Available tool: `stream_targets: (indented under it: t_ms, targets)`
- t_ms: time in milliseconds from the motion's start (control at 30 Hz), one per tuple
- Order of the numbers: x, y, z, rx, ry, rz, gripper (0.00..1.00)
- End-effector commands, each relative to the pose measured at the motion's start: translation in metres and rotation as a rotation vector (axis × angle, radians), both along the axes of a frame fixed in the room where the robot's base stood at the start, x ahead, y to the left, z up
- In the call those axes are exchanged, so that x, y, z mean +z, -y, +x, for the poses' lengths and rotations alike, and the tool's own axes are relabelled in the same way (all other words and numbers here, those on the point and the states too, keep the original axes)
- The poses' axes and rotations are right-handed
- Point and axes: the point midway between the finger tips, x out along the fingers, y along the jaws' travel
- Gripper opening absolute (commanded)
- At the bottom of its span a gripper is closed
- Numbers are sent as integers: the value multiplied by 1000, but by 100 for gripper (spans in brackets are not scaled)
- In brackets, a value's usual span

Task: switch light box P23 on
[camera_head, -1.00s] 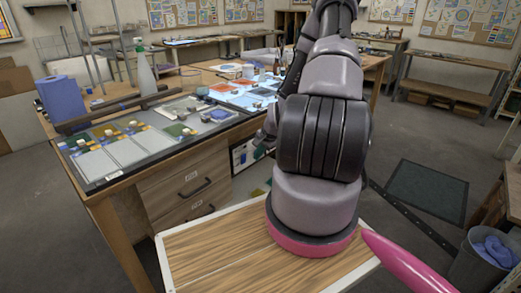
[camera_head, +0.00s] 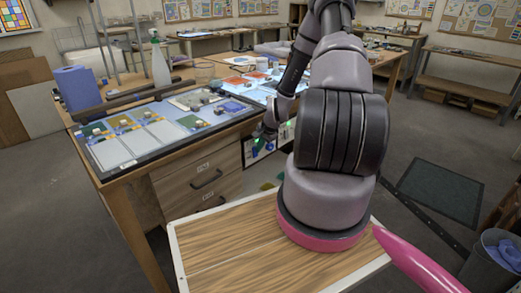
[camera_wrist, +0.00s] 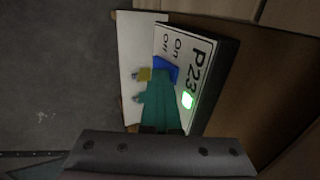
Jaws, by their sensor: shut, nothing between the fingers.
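The control panel marked P23 (camera_wrist: 178,36), with the words On and Off, fills the middle of the wrist view. A lamp on it (camera_wrist: 187,100) glows green. A blue part (camera_wrist: 166,69) sits below the On and Off words, at the end of my teal fingers. My gripper (camera_wrist: 160,85) is shut and empty, right against or very close to the panel; contact cannot be told. The fingers hide part of the panel. In the head view my gripper (camera_head: 262,138) is at the table's side by the panel, partly behind my arm. The glass-topped light box (camera_head: 160,131) on the table looks bright.
Wooden drawers (camera_head: 198,180) stand left of the panel under the table. A blue roll (camera_head: 78,90) and a spray bottle (camera_head: 160,62) stand on the table's left. A bin (camera_head: 492,262) is at the right. Grey floor is open between.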

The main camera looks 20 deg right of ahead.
Motion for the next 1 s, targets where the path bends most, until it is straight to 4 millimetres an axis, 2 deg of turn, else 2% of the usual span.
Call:
stream_targets:
  t_ms: [267, 667, 1000]
  targets:
    - [1, -1, 2, 1, 4, 0, 0]
    - [17, -1, 2, 1, 4, 0, 0]
    - [18, 0, 1, 0, 3, 0, 0]
